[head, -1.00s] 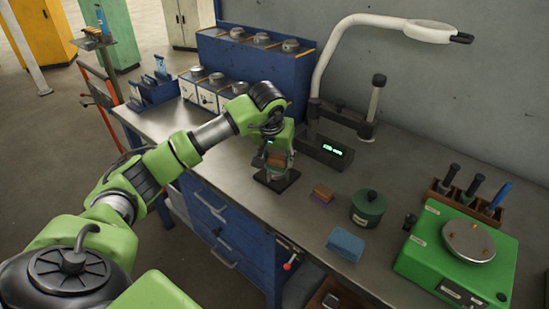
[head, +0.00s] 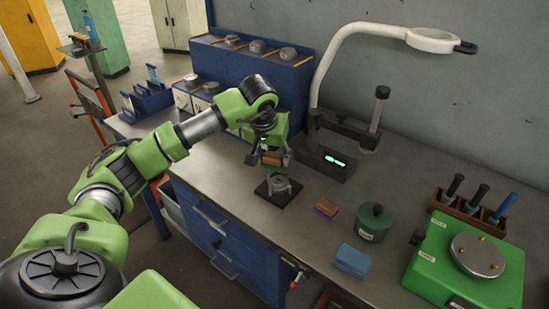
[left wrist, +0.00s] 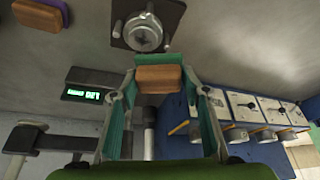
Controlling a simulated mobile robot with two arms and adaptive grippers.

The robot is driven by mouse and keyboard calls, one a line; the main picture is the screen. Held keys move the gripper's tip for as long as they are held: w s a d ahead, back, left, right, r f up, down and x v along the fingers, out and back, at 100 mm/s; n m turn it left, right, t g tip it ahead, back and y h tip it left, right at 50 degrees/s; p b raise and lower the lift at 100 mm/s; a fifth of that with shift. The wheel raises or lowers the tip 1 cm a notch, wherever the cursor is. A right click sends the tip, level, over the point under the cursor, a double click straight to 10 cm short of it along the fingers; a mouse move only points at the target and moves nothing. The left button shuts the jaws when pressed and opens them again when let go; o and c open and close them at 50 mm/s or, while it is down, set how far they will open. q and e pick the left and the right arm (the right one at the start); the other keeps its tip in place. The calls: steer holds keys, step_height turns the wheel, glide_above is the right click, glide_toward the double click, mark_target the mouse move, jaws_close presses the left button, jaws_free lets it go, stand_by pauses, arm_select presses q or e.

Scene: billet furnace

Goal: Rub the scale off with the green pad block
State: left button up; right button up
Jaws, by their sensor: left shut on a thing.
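My left gripper (head: 268,152) is shut on a wooden-backed block (head: 275,158). The block also shows between the teal fingers in the left wrist view (left wrist: 160,78), with a green edge along its far side, seemingly its pad. Below it a round grey metal piece (head: 280,184) sits on a dark square base (head: 264,192) on the bench. The piece also shows ahead of the block in the left wrist view (left wrist: 144,33). The block is held above the piece, with a small gap. Scale on the metal is too small to tell. My right gripper is out of view.
A purple-padded block (head: 326,207), a dark green lidded pot (head: 374,222) and a blue block (head: 352,261) stand to the right. A green scale (head: 430,262) is far right.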

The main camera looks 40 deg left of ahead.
arm_select(q)
step_height(320, 180, up, 2)
steer(key=shift+a+p, duration=0.1)
steer(key=shift+p, duration=0.35)
steer(key=shift+r+p, duration=0.6)
steer(key=shift+r, duration=0.3)
